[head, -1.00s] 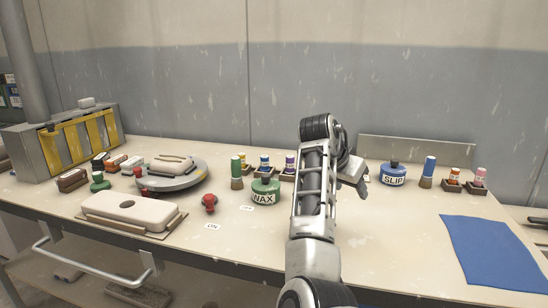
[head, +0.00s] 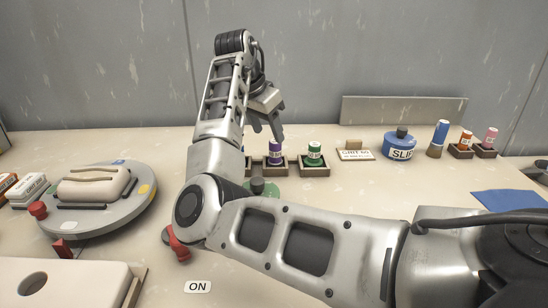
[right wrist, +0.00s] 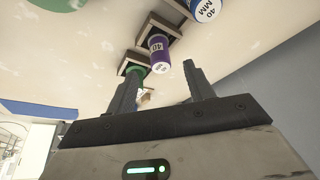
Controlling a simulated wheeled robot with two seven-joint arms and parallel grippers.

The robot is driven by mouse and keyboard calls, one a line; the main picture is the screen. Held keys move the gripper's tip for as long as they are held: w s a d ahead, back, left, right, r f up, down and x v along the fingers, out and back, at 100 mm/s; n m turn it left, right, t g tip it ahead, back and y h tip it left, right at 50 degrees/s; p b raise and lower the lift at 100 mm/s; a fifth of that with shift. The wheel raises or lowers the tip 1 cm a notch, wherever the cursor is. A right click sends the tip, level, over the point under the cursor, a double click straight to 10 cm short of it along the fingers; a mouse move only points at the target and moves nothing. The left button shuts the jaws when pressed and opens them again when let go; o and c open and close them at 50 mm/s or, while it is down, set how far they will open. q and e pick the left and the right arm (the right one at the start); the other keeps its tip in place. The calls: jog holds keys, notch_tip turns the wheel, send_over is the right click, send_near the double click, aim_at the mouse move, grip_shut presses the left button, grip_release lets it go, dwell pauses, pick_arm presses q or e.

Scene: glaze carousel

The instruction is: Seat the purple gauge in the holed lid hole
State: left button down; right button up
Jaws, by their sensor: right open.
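The purple gauge (head: 275,153) stands upright in a small dark holder at the back of the bench. It also shows in the right wrist view (right wrist: 159,52), just beyond the fingertips. My right gripper (head: 268,132) is open and empty above and close to the purple gauge, with its fingers pointing down. In the right wrist view its two fingers (right wrist: 161,82) are spread, with nothing between them. The pale holed lid (head: 85,282) lies at the front left, and its round hole (head: 33,284) looks empty. My left gripper is out of view.
A green gauge (head: 314,153) stands in a holder right of the purple one; a blue gauge (right wrist: 205,8) is beside it. My right arm hides part of the green wax jar (head: 266,188). The carousel (head: 100,222) is left, the SLIP jar (head: 400,147) right.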

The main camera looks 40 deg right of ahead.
aim_at(273, 142)
jog(key=x, duration=0.7)
jog(key=shift+d+f, duration=0.15)
jog(key=shift+d, duration=0.05)
grip_shut()
